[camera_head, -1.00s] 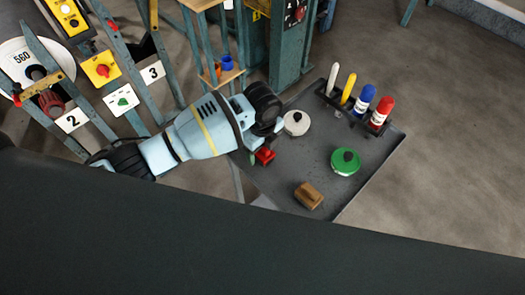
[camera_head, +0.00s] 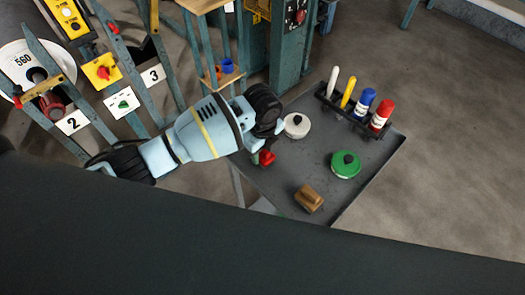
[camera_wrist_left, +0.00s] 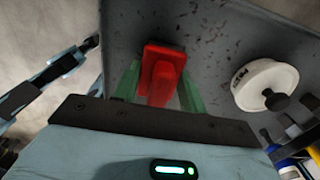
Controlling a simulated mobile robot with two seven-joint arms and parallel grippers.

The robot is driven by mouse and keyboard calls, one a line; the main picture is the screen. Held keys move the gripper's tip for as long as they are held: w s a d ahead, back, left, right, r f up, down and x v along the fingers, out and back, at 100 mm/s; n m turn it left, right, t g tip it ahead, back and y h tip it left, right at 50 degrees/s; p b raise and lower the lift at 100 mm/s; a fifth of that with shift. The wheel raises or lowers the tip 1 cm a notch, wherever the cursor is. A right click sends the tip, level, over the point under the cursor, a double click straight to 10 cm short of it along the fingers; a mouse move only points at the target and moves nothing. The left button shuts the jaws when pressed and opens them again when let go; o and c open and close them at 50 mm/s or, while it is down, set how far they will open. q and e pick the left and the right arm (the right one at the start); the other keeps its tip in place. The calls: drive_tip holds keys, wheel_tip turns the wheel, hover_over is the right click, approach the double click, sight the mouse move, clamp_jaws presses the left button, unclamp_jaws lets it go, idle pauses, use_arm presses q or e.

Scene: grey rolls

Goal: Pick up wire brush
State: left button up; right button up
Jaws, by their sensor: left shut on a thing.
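A red block with a raised grip (camera_head: 267,158) is at the left edge of the grey tray (camera_head: 262,186); it looks like a brush, but its bristles are hidden. My left gripper (camera_wrist_left: 161,82) is shut on it, with a green finger on each side in the left wrist view, where the red block (camera_wrist_left: 162,70) shows large. I cannot tell whether it touches the tray. A brown wooden block with a grip (camera_head: 309,198), also brush-like, lies near the tray's front corner, apart from the gripper. My right gripper is not in view.
A white round item (camera_head: 296,125) and a green round item (camera_head: 346,164) with dark knobs lie on the tray. A black rack (camera_head: 343,114) with several markers lines its far edge. A machine frame (camera_head: 205,45) stands behind. The tray's middle is clear.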

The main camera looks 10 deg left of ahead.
use_arm(q)
drive_tip(key=shift+r, duration=0.45)
wheel_tip(320, 180, up, 2)
drive_tip(key=shift+r, duration=0.25)
drive_tip(key=s+d, duration=0.2)
drive_tip(key=s, duration=0.2)
drive_tip(key=s+d, duration=0.3)
drive_tip(key=s, duration=0.2)
drive_tip(key=s+d+r+p, duration=0.1)
drive_tip(key=s+d, duration=0.1)
drive_tip(key=s, duration=0.3)
drive_tip(key=shift+d+r, duration=0.1)
drive_tip(key=shift+d, duration=0.25)
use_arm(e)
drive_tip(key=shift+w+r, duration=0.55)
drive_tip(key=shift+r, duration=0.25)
